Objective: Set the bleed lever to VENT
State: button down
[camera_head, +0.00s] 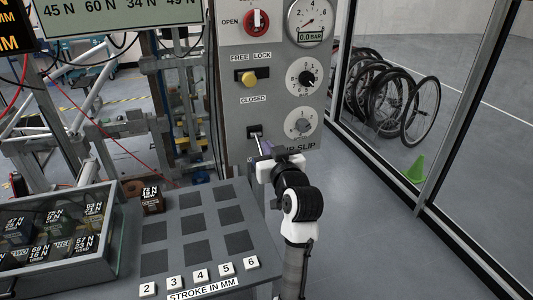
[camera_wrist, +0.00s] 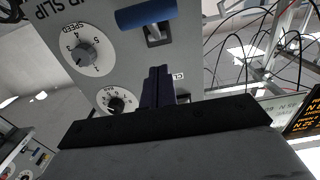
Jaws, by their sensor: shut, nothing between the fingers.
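The bleed lever shows in the head view as a thin metal rod (camera_head: 258,143) coming out of a dark slot low on the grey panel (camera_head: 233,110). In the wrist view its blue cylindrical handle (camera_wrist: 146,15) stands out above a slot. My gripper (camera_head: 277,154) is close in front of the lever and partly covers its handle in the head view. In the wrist view the two dark fingers (camera_wrist: 157,72) are together and empty, just below the blue handle. They look apart from it, but contact is hard to judge. The VENT marking is not readable.
A block (camera_head: 152,198) stands on the bench with dark square pads. A glass case (camera_head: 60,235) is at left.

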aim_at(261, 148)
jog(key=shift+w+a+f+p, duration=0.1)
jog(key=shift+w+f, duration=0.1)
jog(key=shift+f, duration=0.45)
jog(key=shift+w+a+f+p, duration=0.1)
jog(key=shift+w+f, duration=0.05)
jog(key=shift+f, duration=0.55)
jog(key=shift+w+f+p, duration=0.1)
jog(key=shift+w+f, duration=0.1)
jog(key=shift+f, duration=0.45)
